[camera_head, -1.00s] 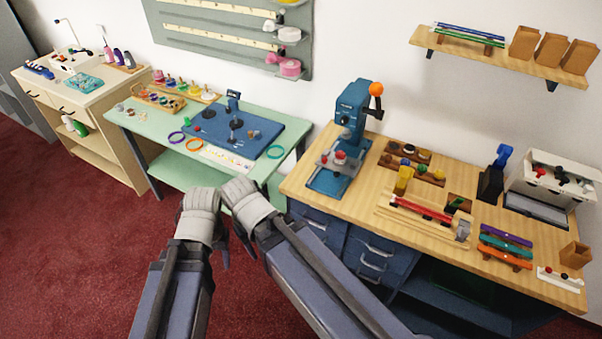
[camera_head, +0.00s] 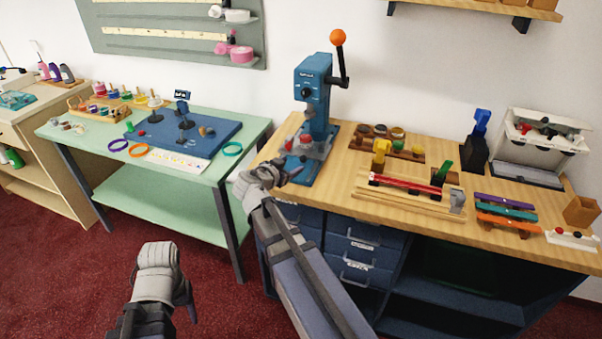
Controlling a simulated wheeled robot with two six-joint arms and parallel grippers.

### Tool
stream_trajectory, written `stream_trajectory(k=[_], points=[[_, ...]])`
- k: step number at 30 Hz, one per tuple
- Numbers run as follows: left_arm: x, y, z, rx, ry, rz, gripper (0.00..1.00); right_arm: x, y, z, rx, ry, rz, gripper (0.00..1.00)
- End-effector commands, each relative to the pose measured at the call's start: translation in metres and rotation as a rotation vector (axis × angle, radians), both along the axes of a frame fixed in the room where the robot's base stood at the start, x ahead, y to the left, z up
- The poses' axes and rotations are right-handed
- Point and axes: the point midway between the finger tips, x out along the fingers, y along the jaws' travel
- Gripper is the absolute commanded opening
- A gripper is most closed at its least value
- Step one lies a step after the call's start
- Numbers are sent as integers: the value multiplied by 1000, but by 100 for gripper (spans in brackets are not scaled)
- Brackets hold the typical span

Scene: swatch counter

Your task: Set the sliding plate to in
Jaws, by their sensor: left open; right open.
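A blue press (camera_head: 317,100) with an orange-knobbed lever stands at the left end of the wooden counter. Low at its front is a grey plate (camera_head: 303,151) bearing red and grey round pieces, which seems to be the sliding plate; how far in or out it sits I cannot tell. My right gripper (camera_head: 292,172) is open and empty, just in front of the press base and left of the plate's front. My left gripper (camera_head: 187,302) is open and empty, low over the red floor in front of the green table, well away from the press.
The wooden counter (camera_head: 340,197) also holds a rack of stamps (camera_head: 385,145), a red bar jig (camera_head: 405,183), coloured strips (camera_head: 505,212) and a white machine (camera_head: 540,145). The green table (camera_head: 85,165) with a blue board (camera_head: 205,145) stands left. Floor space lies in front.

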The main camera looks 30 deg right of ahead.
Motion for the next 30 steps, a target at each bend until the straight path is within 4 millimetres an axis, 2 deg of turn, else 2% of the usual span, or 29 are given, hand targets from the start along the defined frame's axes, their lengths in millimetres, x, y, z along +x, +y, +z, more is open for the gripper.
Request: stream_trajectory(k=[8,21,30], points=[[0,0,-6,0,0,0,61,5,-8,-2,-4,-27,-8,61],[0,0,-30,0,0,0,61,37,-55,-26,-4,-25,-9,61],[0,0,-33,0,0,0,61,43,-64,-29,-3,-25,-7,61]])
